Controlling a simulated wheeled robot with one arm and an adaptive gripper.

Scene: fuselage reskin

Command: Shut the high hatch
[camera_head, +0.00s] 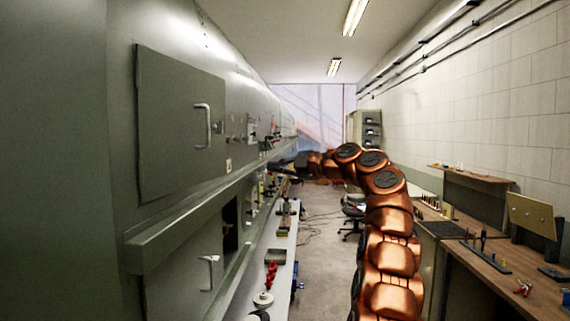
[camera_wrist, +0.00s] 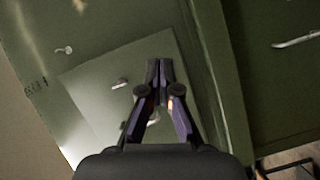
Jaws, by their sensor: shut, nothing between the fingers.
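The high hatch (camera_head: 180,130) is a grey-green rectangular panel with a pale bar handle (camera_head: 202,126), on the upper part of the fuselage side at left in the head view. I cannot tell for sure whether it is ajar. My arm reaches down the aisle, and my gripper (camera_head: 283,165) is beside the fuselage wall, beyond this hatch. In the wrist view my gripper (camera_wrist: 159,68) is shut and empty. It is in front of a square green panel (camera_wrist: 95,80) with a small latch (camera_wrist: 120,84); contact cannot be told.
A lower hatch (camera_head: 180,280) with a handle is under a long ledge (camera_head: 190,220). A narrow bench (camera_head: 283,245) with small parts runs along the fuselage. A wooden workbench (camera_head: 500,265) lines the right wall. The aisle floor (camera_head: 320,240) between is mostly clear, with cables farther back.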

